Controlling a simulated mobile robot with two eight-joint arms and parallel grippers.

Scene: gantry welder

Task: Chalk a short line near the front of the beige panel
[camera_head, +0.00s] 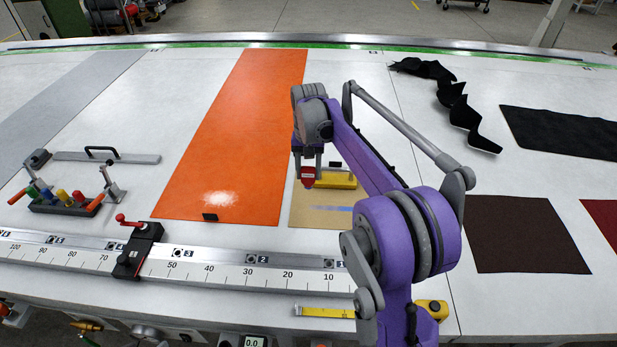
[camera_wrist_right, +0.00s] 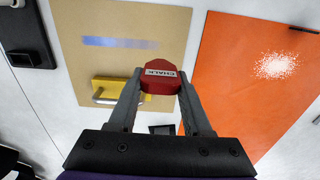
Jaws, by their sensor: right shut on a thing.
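The beige panel (camera_head: 300,212) lies on the white table just right of the orange panel, partly hidden behind my right arm. A blue streak (camera_head: 330,208) crosses its front part; the streak also shows in the right wrist view (camera_wrist_right: 120,42). My right gripper (camera_head: 308,170) is over the beige panel, shut on a red chalk block (camera_wrist_right: 160,75) marked CHALK. The chalk looks apart from the streak; I cannot tell whether it touches the panel. A yellow block with a metal handle (camera_wrist_right: 118,92) sits on the panel beside the chalk. My left gripper is not in view.
The orange panel (camera_head: 240,130) has a white powdery patch. A ruler rail (camera_head: 210,270) with a black clamp (camera_head: 137,250) runs along the front. A rack of coloured tools (camera_head: 65,205) stands left. Dark pieces (camera_head: 525,235) lie right.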

